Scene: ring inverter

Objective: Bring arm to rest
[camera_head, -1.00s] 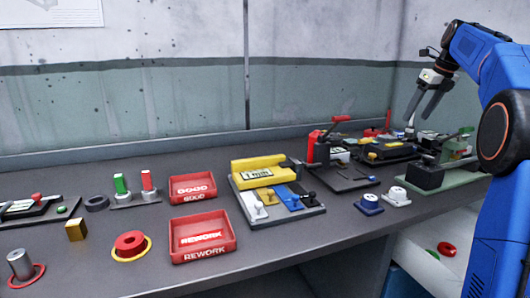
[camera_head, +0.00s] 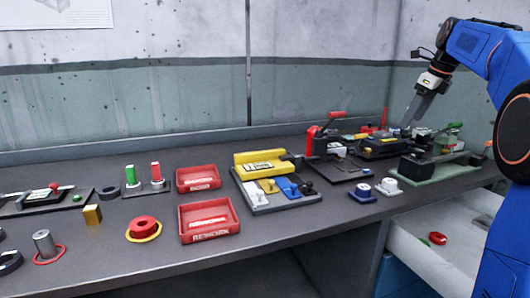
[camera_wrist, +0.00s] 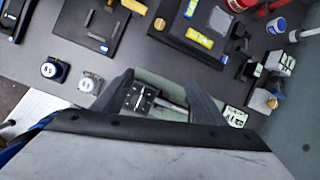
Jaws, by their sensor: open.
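My gripper (camera_head: 420,108) hangs at the end of my blue arm, above the right end of the workbench. In the wrist view my gripper (camera_wrist: 163,88) shows two dark fingers spread apart with nothing held between them. Below and between them is a green-based fixture (camera_wrist: 160,100) with a dark block and a metal rod. The same green fixture (camera_head: 428,179) stands at the right end of the bench in the head view. My gripper is apart from it.
Two red trays, one marked REWORK (camera_head: 209,221), a yellow fixture (camera_head: 262,162), a red-handled clamp (camera_head: 318,140), a blue button block (camera_head: 362,194) and a white one (camera_head: 389,187) stand on the bench (camera_head: 300,240). An open drawer (camera_head: 415,245) lies below right. The air above the bench's left is clear.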

